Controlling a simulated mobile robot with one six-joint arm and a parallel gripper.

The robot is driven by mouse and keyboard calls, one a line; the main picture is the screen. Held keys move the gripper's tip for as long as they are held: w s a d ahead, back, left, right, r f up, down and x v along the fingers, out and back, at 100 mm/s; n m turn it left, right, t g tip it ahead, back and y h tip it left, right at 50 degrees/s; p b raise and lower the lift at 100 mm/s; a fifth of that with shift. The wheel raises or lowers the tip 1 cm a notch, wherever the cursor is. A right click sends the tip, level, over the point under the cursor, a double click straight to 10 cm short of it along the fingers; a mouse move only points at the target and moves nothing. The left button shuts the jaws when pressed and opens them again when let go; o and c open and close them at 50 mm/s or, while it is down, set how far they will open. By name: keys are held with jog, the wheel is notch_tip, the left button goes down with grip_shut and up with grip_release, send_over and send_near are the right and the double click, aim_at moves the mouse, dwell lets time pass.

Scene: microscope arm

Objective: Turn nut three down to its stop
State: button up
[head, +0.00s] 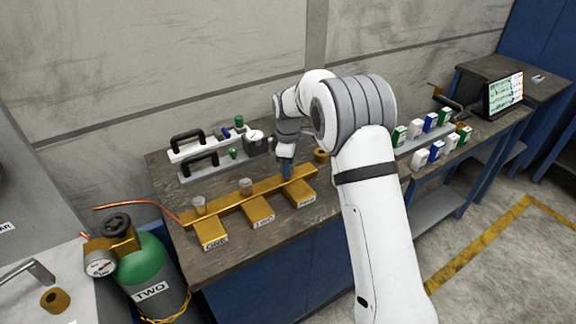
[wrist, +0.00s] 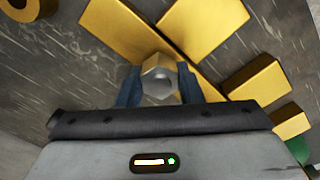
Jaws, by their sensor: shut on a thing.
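A brass manifold bar (head: 232,200) lies on the dark workbench, with labelled brass blocks in front of it. The rightmost block (head: 300,188) carries a label that seems to read THREE. My gripper (head: 286,170) points down at the bar behind that block. In the wrist view my gripper (wrist: 158,88) has a blue-grey finger on each side of nut three (wrist: 158,80), a hex nut with a grey round end, and is shut on it. Nut three is hidden in the head view. Two grey nuts (head: 198,203) (head: 246,186) stand on the bar to the left.
A brass ring (head: 320,155) lies behind the bar's right end. Black-handled trays (head: 200,165) and a gauge (head: 255,137) stand behind. A green gas cylinder (head: 150,262) stands at front left. Small boxes (head: 425,135) and a monitor (head: 502,95) are at right.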

jog(key=shift+c, duration=1)
jog(key=shift+m, duration=0.3)
jog(key=m, duration=0.3)
jog(key=shift+b, duration=0.3)
jog(key=m, duration=0.8)
jog(key=shift+b, duration=0.3)
jog(key=shift+m, duration=2)
